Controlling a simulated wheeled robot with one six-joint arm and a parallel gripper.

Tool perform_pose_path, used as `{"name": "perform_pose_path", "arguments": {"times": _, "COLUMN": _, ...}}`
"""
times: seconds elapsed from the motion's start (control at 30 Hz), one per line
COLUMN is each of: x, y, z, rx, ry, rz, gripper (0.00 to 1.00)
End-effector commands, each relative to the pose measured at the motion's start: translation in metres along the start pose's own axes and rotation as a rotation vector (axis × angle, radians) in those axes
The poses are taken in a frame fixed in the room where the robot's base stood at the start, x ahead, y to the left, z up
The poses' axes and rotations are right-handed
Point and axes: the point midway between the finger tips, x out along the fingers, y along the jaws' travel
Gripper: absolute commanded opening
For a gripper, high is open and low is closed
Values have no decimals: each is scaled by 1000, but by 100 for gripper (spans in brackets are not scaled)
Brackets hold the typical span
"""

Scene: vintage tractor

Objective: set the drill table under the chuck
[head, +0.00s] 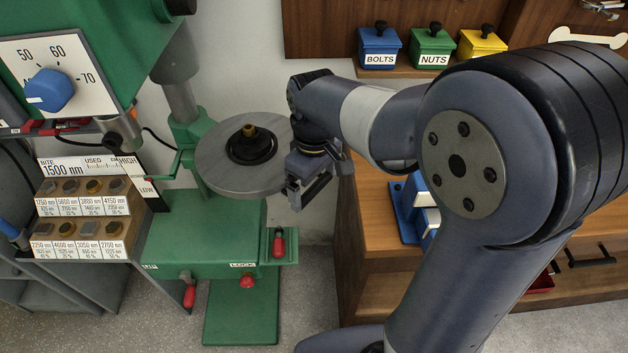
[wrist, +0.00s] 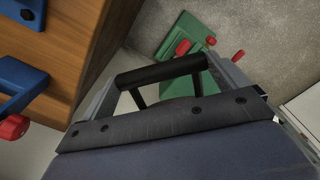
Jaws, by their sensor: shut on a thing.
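The drill table (head: 225,180) is a round grey plate on a green bracket at the column. A black round piece with a brass knob (head: 250,140) sits on it. The chuck (head: 122,132), a metal cylinder under the green drill head, is left of the table, and the table is not beneath it. My gripper (head: 308,185) is at the table's right edge. In the wrist view a black bar (wrist: 160,71), seemingly the table's handle, lies between my fingers, which are shut on it. The exact contact is hidden in the head view.
The green base (head: 205,225) below has red-knobbed levers, one by a LOCK label (head: 247,281). A rack of labelled bits (head: 85,215) stands left. A wooden cabinet (head: 362,270) with blue objects is close on the right. Blue, green and yellow boxes (head: 433,47) stand on a back shelf.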

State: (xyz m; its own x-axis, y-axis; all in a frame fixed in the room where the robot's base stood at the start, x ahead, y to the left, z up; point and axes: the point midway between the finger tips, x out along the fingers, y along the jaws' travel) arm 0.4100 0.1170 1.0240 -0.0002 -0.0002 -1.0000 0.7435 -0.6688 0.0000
Motion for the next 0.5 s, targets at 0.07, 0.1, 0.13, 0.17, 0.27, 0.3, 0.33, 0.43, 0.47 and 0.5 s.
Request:
{"name": "perform_pose_path", "arguments": {"times": 0.07, "x": -1, "y": 0, "z": 0, "rx": 0, "ry": 0, "rz": 0, "gripper": 54}}
{"name": "perform_pose_path", "arguments": {"times": 0.1, "x": -1, "y": 0, "z": 0, "rx": 1, "ry": 0, "rz": 0, "gripper": 54}}
{"name": "perform_pose_path", "arguments": {"times": 0.13, "x": -1, "y": -1, "z": 0, "rx": 1, "ry": 0, "rz": 0, "gripper": 54}}
{"name": "perform_pose_path", "arguments": {"times": 0.17, "x": -1, "y": -2, "z": 0, "rx": 3, "ry": 1, "rz": 0, "gripper": 54}}
{"name": "perform_pose_path", "arguments": {"times": 0.27, "x": -1, "y": -6, "z": 0, "rx": 12, "ry": 1, "rz": 0, "gripper": 54}}
{"name": "perform_pose_path", "arguments": {"times": 0.3, "x": -1, "y": -9, "z": 0, "rx": 18, "ry": 1, "rz": 0, "gripper": 53}}
{"name": "perform_pose_path", "arguments": {"times": 0.33, "x": -1, "y": -12, "z": 0, "rx": 23, "ry": 1, "rz": 0, "gripper": 53}}
{"name": "perform_pose_path", "arguments": {"times": 0.43, "x": -1, "y": -23, "z": -1, "rx": 47, "ry": 1, "rz": 0, "gripper": 53}}
{"name": "perform_pose_path", "arguments": {"times": 0.47, "x": -1, "y": -27, "z": -1, "rx": 57, "ry": 1, "rz": 0, "gripper": 53}}
{"name": "perform_pose_path", "arguments": {"times": 0.5, "x": -1, "y": -34, "z": -2, "rx": 70, "ry": 1, "rz": 0, "gripper": 53}}
